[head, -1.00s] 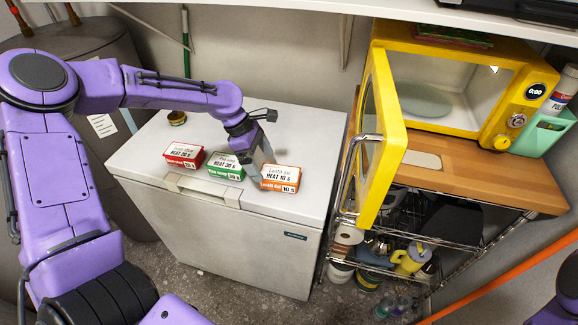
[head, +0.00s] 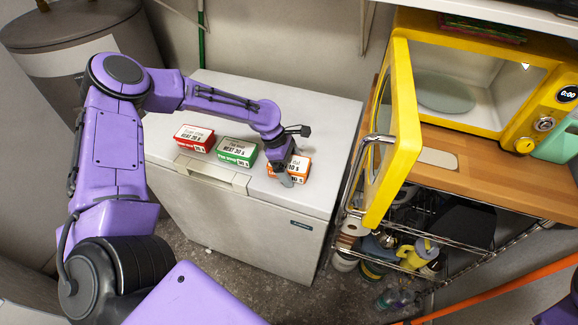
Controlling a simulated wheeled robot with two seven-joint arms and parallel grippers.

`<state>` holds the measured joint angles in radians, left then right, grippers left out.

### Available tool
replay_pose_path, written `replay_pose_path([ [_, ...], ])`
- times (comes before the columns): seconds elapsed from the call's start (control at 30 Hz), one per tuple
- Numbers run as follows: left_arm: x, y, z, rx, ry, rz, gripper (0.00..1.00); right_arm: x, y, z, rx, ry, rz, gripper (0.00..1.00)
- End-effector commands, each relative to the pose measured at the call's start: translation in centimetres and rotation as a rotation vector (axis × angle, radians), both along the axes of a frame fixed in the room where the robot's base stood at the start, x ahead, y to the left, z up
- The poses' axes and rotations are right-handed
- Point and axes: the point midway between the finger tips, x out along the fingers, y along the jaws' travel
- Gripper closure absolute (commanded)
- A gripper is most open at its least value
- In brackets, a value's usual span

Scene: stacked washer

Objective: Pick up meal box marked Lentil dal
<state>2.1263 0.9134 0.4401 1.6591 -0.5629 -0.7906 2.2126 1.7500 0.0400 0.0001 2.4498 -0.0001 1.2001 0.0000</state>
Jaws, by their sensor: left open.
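The orange-and-white Lentil dal meal box (head: 301,168) sits on the white chest freezer's lid, the rightmost of three boxes in a row. My left gripper (head: 284,174) is open, pointing down at this box. Its fingers and wrist hide the box's left and middle parts, so I cannot tell whether the fingers straddle or touch it. My right gripper is not in view.
A green box (head: 237,152) and a red box (head: 194,138) stand left of the orange one on the freezer lid (head: 315,115). To the right is a yellow microwave (head: 470,85) with its door (head: 390,130) open toward the freezer. The rear lid is clear.

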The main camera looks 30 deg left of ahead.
Motion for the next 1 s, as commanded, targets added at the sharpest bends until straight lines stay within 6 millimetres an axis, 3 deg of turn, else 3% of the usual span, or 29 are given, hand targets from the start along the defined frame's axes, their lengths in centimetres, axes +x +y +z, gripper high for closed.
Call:
replay_pose_path([
  [0.4,0.0,0.0,0.0,0.000,0.000,0.000,0.03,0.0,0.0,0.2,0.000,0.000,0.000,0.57],
  [0.57,0.0,0.0,-0.1,0.000,0.000,0.000,0.55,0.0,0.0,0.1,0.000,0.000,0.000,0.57],
  [0.6,0.0,0.0,-0.1,0.000,-0.001,0.000,0.59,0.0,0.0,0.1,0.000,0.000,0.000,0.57],
  [0.87,0.1,0.0,0.0,-0.001,-0.002,0.001,0.59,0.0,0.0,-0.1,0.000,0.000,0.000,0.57],
  [1.0,0.2,0.0,1.1,0.001,-0.006,-0.001,0.59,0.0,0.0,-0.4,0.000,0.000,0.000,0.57],
])
